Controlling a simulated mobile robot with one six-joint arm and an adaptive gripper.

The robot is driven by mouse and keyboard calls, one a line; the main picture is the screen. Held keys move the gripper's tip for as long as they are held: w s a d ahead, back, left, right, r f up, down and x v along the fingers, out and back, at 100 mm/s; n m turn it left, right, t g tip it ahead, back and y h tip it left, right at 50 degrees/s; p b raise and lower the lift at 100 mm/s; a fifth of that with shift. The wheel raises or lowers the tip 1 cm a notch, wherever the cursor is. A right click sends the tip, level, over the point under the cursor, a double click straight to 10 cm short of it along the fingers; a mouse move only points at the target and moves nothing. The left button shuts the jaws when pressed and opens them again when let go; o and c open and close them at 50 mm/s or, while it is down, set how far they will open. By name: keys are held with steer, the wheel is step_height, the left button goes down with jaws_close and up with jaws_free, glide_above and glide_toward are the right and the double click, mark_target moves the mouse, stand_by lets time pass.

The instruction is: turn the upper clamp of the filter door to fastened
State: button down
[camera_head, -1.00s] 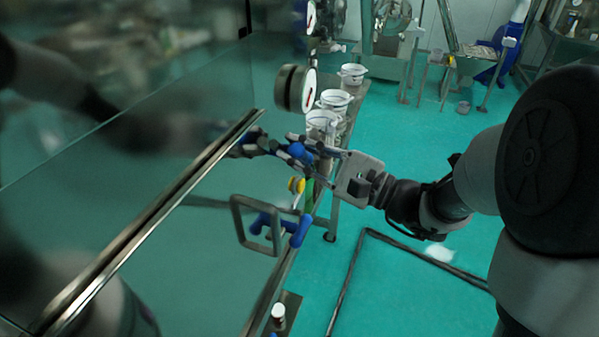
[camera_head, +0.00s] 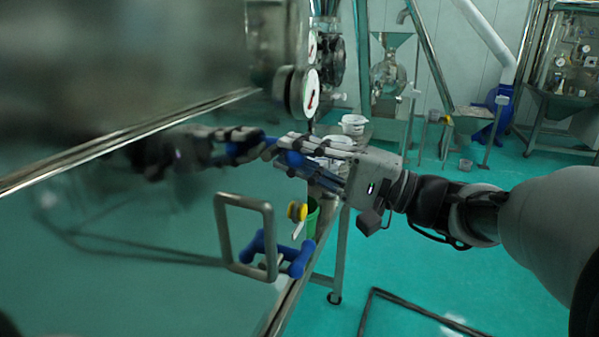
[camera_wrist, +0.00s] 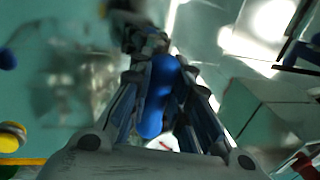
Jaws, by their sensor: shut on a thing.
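The blue handle of the upper clamp (camera_head: 292,158) is at the edge of the shiny metal door (camera_head: 130,225), below a round gauge. My gripper (camera_head: 287,152) is shut around this handle. In the wrist view the blue handle (camera_wrist: 158,95) stands lengthwise between the two fingers (camera_wrist: 155,90). The clamp's inner end and seat are hidden by the fingers, so I cannot tell its exact angle. A second blue clamp (camera_head: 272,253) sits lower, beside a grey rectangular pull handle (camera_head: 223,232). Both the gripper and the blue handle are mirrored in the metal.
Two gauges (camera_head: 311,92) stick out just above my gripper. A yellow knob (camera_head: 297,211) and a green object (camera_head: 312,215) are below it. White containers (camera_head: 353,123) stand behind. The green floor (camera_head: 440,270) at the right is open, with a dark frame lying on it.

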steer(key=shift+f+n+b, duration=0.1)
steer(key=shift+n+b, duration=0.3)
steer(key=c, duration=1.5)
jaws_free()
steer(key=shift+d, duration=0.1)
steer(key=v, duration=1.2)
